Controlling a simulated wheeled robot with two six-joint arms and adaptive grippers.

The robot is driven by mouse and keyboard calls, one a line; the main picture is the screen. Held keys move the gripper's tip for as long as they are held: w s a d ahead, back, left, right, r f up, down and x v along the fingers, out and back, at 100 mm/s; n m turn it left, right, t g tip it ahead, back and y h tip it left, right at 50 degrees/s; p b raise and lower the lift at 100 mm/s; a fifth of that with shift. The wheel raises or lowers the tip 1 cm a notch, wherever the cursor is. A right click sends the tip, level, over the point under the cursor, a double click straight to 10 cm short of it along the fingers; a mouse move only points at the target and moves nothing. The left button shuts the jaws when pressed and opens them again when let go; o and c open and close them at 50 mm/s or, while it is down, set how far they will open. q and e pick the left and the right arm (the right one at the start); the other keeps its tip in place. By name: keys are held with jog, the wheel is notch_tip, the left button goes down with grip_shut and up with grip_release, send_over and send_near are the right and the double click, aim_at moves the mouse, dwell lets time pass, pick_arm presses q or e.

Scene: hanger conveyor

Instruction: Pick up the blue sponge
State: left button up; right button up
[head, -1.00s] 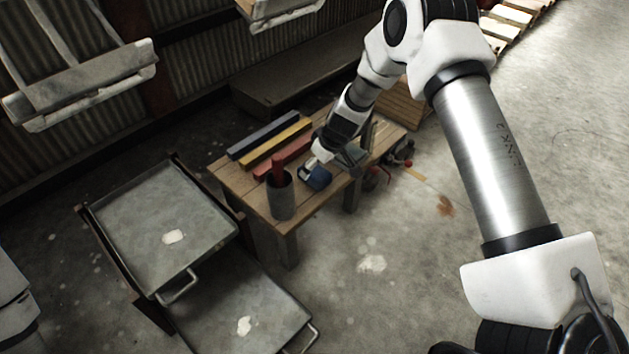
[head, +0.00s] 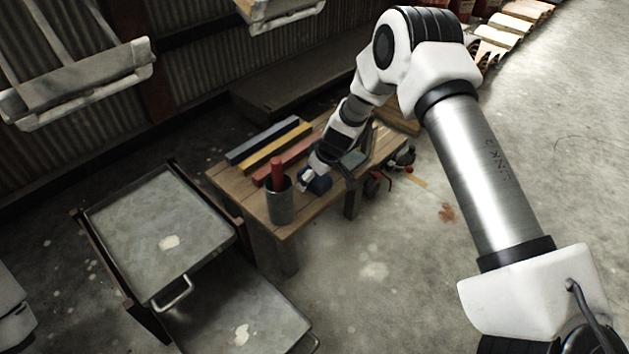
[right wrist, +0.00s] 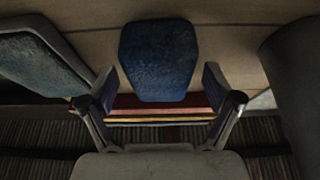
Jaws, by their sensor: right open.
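The blue sponge (head: 320,183) is on the wooden table (head: 238,188), near its front edge, partly hidden by my right gripper (head: 311,177). In the right wrist view the sponge (right wrist: 160,58) lies centred ahead, between and beyond the two fingers of my open right gripper (right wrist: 161,82). A gap shows on each side of it, so the fingers look apart from it. My left gripper is not in view.
A grey cup (head: 280,203) holding a red item stands left of the sponge. Blue, yellow and red bars (head: 274,150) lie behind. A grey-blue object (head: 354,160) sits close on the right. A metal cart (head: 140,225) stands left of the table.

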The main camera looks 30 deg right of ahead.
dwell(0.3)
jog(key=c, duration=1)
